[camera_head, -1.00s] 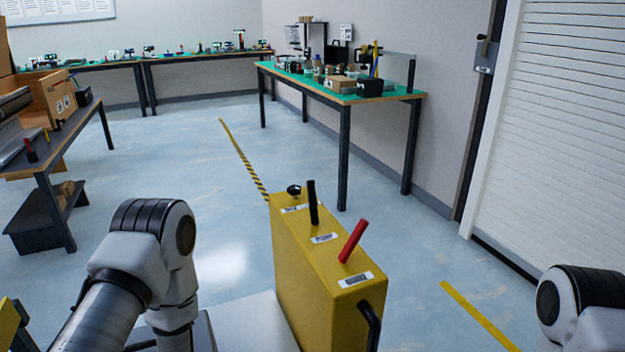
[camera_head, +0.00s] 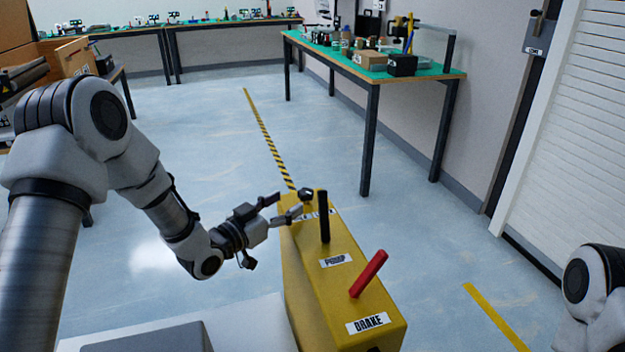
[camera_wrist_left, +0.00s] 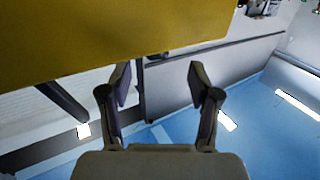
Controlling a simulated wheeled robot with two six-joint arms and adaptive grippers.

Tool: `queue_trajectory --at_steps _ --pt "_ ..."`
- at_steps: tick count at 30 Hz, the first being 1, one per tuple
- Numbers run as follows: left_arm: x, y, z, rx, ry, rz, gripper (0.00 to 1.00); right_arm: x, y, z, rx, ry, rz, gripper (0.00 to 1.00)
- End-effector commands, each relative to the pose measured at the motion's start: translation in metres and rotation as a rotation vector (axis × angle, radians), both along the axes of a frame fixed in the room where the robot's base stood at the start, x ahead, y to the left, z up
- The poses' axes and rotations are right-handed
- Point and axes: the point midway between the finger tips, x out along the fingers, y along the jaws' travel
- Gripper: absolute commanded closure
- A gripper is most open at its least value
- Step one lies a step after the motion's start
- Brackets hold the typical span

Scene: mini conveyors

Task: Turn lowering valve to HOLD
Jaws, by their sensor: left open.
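A yellow control box (camera_head: 350,290) stands in front of me. On its far end sits a small black knob (camera_head: 306,194), the likely lowering valve; its label is partly covered by my finger, so its setting cannot be read. My left gripper (camera_head: 288,203) is open just left of the knob, with its fingertips pointing at it. In the left wrist view the open fingers (camera_wrist_left: 158,78) are below the yellow box's edge (camera_wrist_left: 110,40), and a small dark part shows between the tips. I cannot tell whether they touch the knob. My right gripper is out of view.
A black lever (camera_head: 324,217) by the PUMP label and a red lever (camera_head: 369,274) by the BRAKE label stand upright or tilted on the box, close to the knob. A green-topped workbench (camera_head: 430,77) stands behind. The floor left of the box is clear.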

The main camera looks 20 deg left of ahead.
Motion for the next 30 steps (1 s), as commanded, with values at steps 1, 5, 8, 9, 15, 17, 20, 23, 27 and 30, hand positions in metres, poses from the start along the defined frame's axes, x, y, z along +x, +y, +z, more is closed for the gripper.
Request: queue_trajectory --at_steps 1,5,8,9,15,17,20,23,27,30 --pt "0.005 -0.003 -0.001 0.004 -0.001 -0.002 0.38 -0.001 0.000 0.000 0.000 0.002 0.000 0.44" --pt "0.027 -0.015 -0.001 0.004 -0.002 -0.003 0.38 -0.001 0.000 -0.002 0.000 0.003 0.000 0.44" --pt "0.045 -0.024 -0.001 0.004 -0.002 -0.004 0.38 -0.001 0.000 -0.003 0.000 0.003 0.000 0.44" --pt "0.051 -0.026 -0.001 0.003 -0.001 -0.002 0.38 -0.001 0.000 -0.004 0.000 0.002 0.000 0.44" --pt "0.065 -0.033 -0.001 0.000 0.001 -0.001 0.38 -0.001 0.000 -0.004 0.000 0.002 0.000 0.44" --pt "0.066 -0.033 -0.001 0.000 0.001 -0.001 0.38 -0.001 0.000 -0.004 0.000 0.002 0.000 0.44" --pt "0.065 -0.033 -0.001 0.000 0.001 0.000 0.38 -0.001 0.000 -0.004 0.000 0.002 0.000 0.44" --pt "0.065 -0.033 -0.001 0.001 0.002 0.000 0.66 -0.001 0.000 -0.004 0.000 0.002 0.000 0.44" --pt "0.065 -0.032 -0.001 0.001 0.002 0.000 0.99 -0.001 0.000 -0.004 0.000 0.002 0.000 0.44" --pt "0.065 -0.032 -0.001 0.000 0.001 0.000 0.99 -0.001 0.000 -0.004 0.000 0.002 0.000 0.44"
